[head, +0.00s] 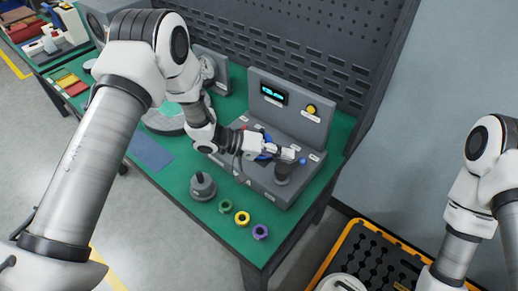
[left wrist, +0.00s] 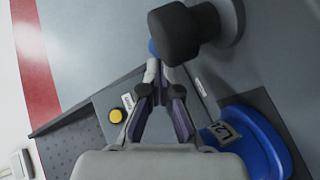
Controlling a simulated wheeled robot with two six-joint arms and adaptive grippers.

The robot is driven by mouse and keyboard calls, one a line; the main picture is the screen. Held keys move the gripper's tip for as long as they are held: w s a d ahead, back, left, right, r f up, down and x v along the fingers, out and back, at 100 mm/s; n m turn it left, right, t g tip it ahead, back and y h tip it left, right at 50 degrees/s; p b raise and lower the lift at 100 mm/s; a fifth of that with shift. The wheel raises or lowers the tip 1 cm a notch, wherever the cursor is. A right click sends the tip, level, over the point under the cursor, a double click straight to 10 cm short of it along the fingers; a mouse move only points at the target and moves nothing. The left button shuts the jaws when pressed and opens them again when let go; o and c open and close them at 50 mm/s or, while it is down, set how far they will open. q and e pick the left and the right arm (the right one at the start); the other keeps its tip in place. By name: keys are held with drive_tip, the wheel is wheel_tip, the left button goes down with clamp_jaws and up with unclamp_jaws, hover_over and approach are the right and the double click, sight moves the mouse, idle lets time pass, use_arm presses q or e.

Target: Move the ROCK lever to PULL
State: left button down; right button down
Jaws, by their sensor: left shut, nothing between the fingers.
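The grey test unit (head: 262,186) stands on the green bench, with a display and a yellow button on its upright panel. A dark cylindrical knob (head: 282,171) rises near its right front, and a small blue ball (head: 302,161) shows behind it. I cannot read which label says ROCK or PULL. My left gripper (head: 291,154) is shut and empty beside the dark knob, above the unit. In the left wrist view the fingertips (left wrist: 160,72) lie just below the dark knob (left wrist: 180,32), with the blue ball (left wrist: 152,48) close behind; contact is unclear.
A blue curved part (head: 266,151) is partly behind my left gripper. A perforated board (head: 300,50) stands behind.

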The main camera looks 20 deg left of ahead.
use_arm(q)
drive_tip(key=v, duration=1)
drive_tip(key=shift+s+a+r, duration=0.1)
drive_tip(key=shift+a, duration=0.25)
drive_tip(key=shift+r, duration=0.1)
